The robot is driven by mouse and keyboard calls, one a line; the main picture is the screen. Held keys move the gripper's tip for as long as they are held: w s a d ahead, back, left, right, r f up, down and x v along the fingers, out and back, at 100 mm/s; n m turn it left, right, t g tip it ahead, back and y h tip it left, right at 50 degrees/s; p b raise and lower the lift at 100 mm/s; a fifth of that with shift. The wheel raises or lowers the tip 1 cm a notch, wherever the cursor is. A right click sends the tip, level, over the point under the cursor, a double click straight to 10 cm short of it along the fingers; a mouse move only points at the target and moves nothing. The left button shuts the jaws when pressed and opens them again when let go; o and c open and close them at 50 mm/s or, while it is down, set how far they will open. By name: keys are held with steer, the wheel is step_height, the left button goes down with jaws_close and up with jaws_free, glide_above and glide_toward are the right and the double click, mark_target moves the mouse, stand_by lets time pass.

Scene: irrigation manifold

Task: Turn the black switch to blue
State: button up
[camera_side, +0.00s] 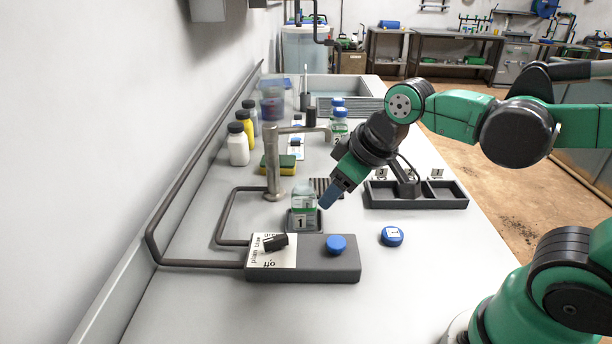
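The black switch (275,242) is a small knob on a white label panel at the left end of a dark grey control box (310,272). The panel carries words that read like "plain", "blue", "green" and "off". I cannot tell for certain which word the knob points to. My gripper (328,198) is above and behind the box, to the right of the switch, pointing down and left. It is apart from the switch and the box. Its blue fingertips overlap in this view, so their opening is unclear. A round blue button (336,243) sits on the box's right part.
A bottle labelled 1 (303,204) stands in a small holder behind the box, near a metal tap (273,170). A blue cap (391,236) lies to the right. A divided black tray (415,203) is behind it. A dark pipe (200,263) runs along the left. The front counter is clear.

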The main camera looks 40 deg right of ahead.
mark_target(275, 239)
steer(key=w+a+f+n+g, duration=0.1)
steer(key=w+a+n, duration=0.1)
steer(key=n, duration=0.1)
steer(key=w+a+f+n+g, duration=0.1)
steer(key=w+a+n+g, duration=0.1)
steer(key=n, duration=0.1)
steer(key=w+a+f+n+g, duration=0.1)
steer(key=w+n+g, duration=0.1)
steer(key=n, duration=0.2)
steer(key=shift+w+a+f, duration=0.2)
steer(key=shift+w+a, duration=0.2)
steer(key=shift+w+a+f+n+g, duration=0.2)
steer(key=shift+f+n+g, duration=0.1)
steer(key=shift+n, duration=0.2)
steer(key=shift+a+f, duration=0.15)
steer(key=shift+f, duration=2.8)
jaws_close()
